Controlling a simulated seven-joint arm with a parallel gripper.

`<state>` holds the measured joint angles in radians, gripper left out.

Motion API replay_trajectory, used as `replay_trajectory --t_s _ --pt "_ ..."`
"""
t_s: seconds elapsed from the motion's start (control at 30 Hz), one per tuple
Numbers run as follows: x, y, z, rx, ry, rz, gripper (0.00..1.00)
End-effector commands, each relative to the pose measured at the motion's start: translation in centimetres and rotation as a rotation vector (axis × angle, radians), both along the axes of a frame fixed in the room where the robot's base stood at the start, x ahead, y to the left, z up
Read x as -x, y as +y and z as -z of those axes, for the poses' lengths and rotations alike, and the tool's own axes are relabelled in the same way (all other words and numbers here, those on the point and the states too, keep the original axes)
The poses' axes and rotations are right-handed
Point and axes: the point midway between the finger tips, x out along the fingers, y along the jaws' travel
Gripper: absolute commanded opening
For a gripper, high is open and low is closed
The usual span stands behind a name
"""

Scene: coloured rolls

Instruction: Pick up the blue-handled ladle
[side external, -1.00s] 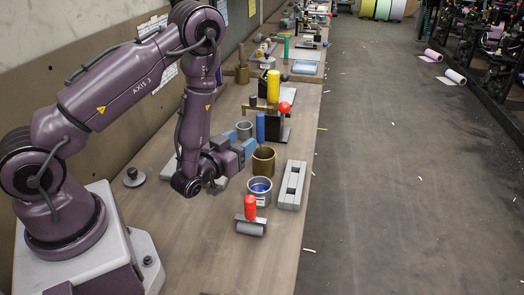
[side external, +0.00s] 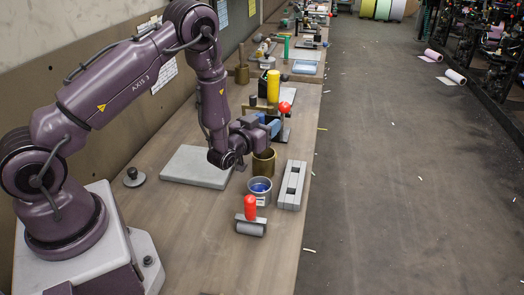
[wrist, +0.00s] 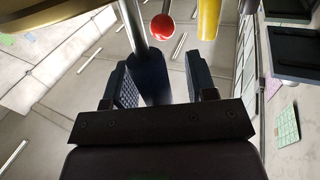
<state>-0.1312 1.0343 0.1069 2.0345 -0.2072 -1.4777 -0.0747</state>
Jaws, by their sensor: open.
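In the wrist view the ladle's dark blue handle (wrist: 151,80) stands between the two open fingers of my gripper (wrist: 165,85), closer to the left finger. A grey metal rod runs on from the handle toward the top of the picture. No finger clearly touches the handle. In the side view my gripper (side external: 269,122) is just above and behind the brass pot (side external: 264,163). There the gripper hides the handle, and I cannot see the ladle's bowl.
A red ball knob (side external: 284,107) and a yellow handle (side external: 273,86) stand just behind. In front are a small can with blue contents (side external: 259,190), a red-handled roller (side external: 250,210) and a grey slotted block (side external: 291,186). A grey slab (side external: 196,167) lies left.

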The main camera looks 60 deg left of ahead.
Motion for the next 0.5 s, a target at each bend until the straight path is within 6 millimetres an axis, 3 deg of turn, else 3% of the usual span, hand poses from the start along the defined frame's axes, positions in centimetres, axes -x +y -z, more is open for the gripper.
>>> replay_trajectory --t_s 0.07,0.27,0.5 --pt "0.02 -0.01 0.00 0.000 0.000 0.000 0.47" --pt "0.03 -0.02 -0.01 0.000 0.000 0.000 0.01" --pt "0.02 -0.02 -0.05 0.000 -0.001 0.000 0.00"
